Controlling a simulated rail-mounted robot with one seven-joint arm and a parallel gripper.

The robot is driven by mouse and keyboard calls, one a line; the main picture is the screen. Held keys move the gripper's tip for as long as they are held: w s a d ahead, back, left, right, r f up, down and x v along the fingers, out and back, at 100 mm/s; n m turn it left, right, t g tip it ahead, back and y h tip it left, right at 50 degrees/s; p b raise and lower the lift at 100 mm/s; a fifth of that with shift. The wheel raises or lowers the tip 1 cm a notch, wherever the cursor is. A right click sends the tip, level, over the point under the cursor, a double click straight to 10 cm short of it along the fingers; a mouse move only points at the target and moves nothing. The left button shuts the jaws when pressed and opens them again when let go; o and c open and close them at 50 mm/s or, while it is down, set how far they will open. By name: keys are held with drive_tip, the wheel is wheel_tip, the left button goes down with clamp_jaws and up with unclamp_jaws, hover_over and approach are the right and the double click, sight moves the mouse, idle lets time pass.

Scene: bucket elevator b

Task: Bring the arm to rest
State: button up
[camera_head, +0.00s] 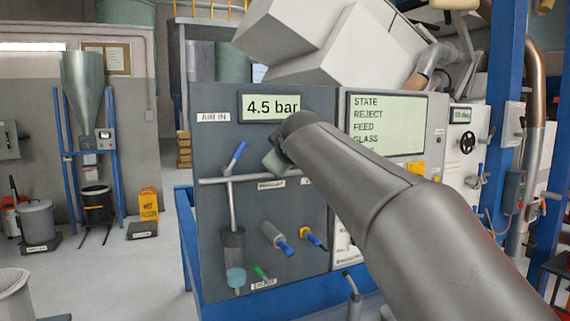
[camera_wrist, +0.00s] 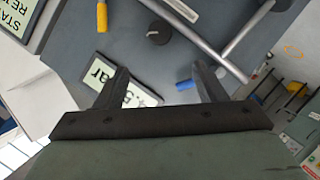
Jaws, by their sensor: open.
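My arm (camera_head: 400,190) reaches from the lower right across the control panel (camera_head: 215,150) in the head view. Its far end is bent in front of the panel, and a grey-green wrist part (camera_head: 277,162) shows there; the fingers cannot be made out. In the wrist view my gripper (camera_wrist: 163,72) is open, with its two dark fingers apart and nothing between them. The panel face lies beyond the fingers. I cannot tell exactly how far it is.
The panel carries a 4.5 bar display (camera_head: 270,107), a blue-handled lever (camera_head: 238,155) and a grey horizontal pipe (camera_head: 225,181). A state display (camera_head: 385,125) is to the right. The wrist view shows a black knob (camera_wrist: 159,32). Open floor (camera_head: 150,265) lies left.

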drive_tip(key=shift+v, duration=0.75)
drive_tip(key=s+d+f+m+g+h, duration=0.15)
drive_tip(key=s+d+f, duration=0.25)
drive_tip(key=f, duration=0.4)
drive_tip(key=s+d+f+m+g, duration=0.2)
drive_tip(key=s+d+f+g, duration=0.15)
drive_tip(key=f, duration=0.35)
drive_tip(key=s+d+f+m+g+h, duration=0.1)
drive_tip(key=s+d+f+m, duration=0.15)
drive_tip(key=d+f, duration=0.4)
drive_tip(key=s+d+f+m+g, duration=0.2)
drive_tip(key=s+f+g, duration=0.2)
drive_tip(key=s+f, duration=0.7)
drive_tip(key=s+d+f+m+g, duration=0.2)
drive_tip(key=s+f+m+g, duration=0.1)
drive_tip(key=s+f, duration=0.8)
drive_tip(key=s, duration=0.4)
drive_tip(key=shift+d+g, duration=0.25)
drive_tip(key=shift+g, duration=0.15)
drive_tip(key=shift+h, duration=0.25)
drive_tip(key=shift+c, duration=0.3)
